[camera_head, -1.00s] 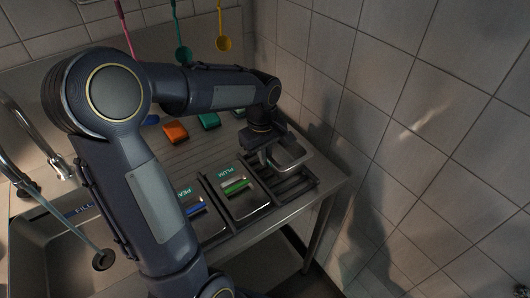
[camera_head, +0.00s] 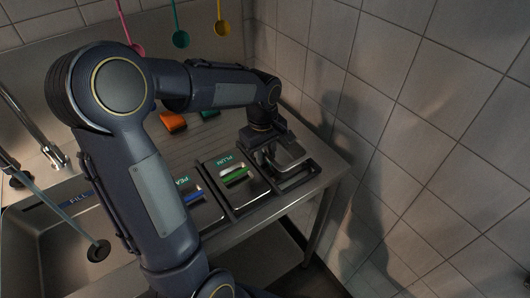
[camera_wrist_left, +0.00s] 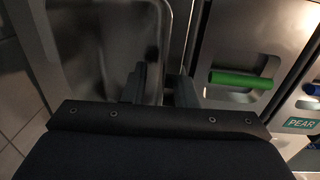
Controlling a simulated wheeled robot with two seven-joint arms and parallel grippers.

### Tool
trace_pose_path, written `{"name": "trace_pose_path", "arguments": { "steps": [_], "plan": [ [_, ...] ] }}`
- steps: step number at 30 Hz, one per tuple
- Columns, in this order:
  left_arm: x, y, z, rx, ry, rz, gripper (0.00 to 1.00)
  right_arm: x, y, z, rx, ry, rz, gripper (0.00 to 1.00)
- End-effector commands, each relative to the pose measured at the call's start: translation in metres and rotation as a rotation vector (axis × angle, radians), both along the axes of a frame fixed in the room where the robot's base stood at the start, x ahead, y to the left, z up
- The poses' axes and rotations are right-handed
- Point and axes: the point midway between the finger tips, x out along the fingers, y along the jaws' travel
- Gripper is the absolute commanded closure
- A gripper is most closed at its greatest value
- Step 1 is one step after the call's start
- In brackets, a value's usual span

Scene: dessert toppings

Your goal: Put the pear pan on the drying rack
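My left gripper (camera_head: 268,155) reaches down at the right end of the steel counter. It is shut on the edge of a grey metal pan (camera_head: 290,154), which shows no readable label. The pan is over a dark slatted rack (camera_head: 310,177), close above it or touching; I cannot tell which. In the left wrist view, the fingers (camera_wrist_left: 167,88) are close together around the pan's rim, and the pan (camera_wrist_left: 95,50) extends to the left. A PEAR label (camera_wrist_left: 300,124) shows on a metal unit beside a blue handle (camera_wrist_left: 311,88). My right gripper is not in view.
A unit with a green handle (camera_head: 235,175) and a PLUM label (camera_head: 223,161) is left of the rack. A sink basin (camera_head: 50,250) and faucet (camera_head: 40,130) are at the left. Orange scoop-like pieces (camera_head: 172,122) lie behind. A tiled wall (camera_head: 420,150) stands close at the right.

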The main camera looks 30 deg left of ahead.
Motion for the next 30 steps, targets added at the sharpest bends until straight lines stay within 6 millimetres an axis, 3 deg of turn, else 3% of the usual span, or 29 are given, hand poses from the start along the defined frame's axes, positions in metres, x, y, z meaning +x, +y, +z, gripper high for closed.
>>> {"name": "trace_pose_path", "arguments": {
  "steps": [8,21,30],
  "plan": [
    [-0.001,0.001,0.002,0.002,0.005,0.001,0.72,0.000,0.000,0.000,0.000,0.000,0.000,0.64],
    [-0.003,0.001,0.067,0.001,-0.002,0.000,0.72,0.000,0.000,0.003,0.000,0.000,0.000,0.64],
    [-0.005,0.001,0.078,0.000,0.000,-0.002,0.72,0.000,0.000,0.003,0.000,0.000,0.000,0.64]
  ]
}}
